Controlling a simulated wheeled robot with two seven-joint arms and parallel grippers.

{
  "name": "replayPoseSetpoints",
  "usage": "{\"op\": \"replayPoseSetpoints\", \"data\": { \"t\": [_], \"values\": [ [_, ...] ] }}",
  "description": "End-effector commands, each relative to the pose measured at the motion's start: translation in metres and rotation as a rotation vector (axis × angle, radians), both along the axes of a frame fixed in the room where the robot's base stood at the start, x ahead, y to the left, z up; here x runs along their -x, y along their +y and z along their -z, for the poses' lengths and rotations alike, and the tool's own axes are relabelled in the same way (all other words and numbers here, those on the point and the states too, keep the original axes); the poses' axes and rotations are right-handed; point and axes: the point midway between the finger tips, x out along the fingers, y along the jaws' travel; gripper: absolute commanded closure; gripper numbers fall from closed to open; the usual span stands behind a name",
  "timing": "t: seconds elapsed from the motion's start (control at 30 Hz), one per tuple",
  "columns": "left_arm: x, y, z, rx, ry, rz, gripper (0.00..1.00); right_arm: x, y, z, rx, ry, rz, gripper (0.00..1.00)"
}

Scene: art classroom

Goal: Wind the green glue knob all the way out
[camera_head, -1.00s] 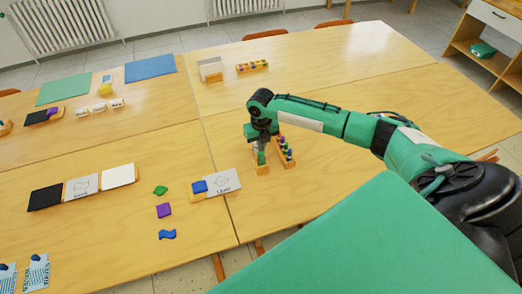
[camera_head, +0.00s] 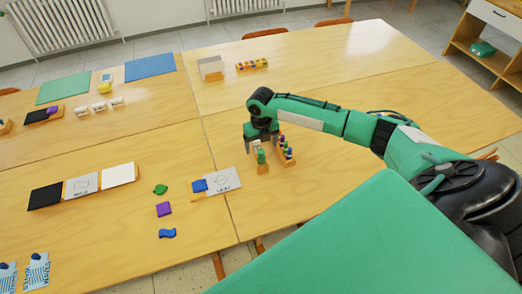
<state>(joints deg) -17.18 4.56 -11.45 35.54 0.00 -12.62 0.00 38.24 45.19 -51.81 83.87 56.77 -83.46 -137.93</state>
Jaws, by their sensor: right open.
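The green glue knob (camera_head: 261,156) stands upright on a small wooden holder (camera_head: 263,169) on the table, right of the middle seam. A small white piece (camera_head: 256,143) shows just behind it. My right gripper (camera_head: 262,140) is open just above and behind the green knob. Its fingers point down and are apart, with no object seen held between them. Whether a finger touches the white piece cannot be told. My left gripper is not in view.
A second wooden holder (camera_head: 288,160) with several coloured knobs stands close on the right. A drawing card with a blue block (camera_head: 199,186) lies to the left. The table right of the holders is clear.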

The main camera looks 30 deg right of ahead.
Motion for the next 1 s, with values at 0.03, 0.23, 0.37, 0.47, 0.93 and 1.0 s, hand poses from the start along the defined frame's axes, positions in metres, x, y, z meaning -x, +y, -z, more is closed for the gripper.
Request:
{"op": "replayPoseSetpoints", "data": {
  "t": [0.03,0.23,0.37,0.47,0.93,1.0],
  "values": [
    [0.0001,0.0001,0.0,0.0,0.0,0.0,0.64,0.0,0.0,0.0,0.0,0.0,0.0,0.18],
    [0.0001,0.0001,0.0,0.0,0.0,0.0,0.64,0.0,-0.0001,-0.0001,0.0,0.0,0.0,0.18],
    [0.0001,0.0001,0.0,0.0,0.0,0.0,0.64,-0.0002,-0.0004,-0.0003,0.001,-0.001,-0.054,0.18],
    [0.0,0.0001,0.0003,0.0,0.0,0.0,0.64,-0.0001,-0.0003,-0.0001,0.001,-0.001,-0.164,0.18],
    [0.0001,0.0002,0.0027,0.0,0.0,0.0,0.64,-0.0001,-0.0003,-0.0001,0.001,0.0,-0.598,0.18],
    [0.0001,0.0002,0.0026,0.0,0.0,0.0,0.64,-0.0001,-0.0002,-0.0001,0.0,0.0,-0.604,0.18]
  ]
}}
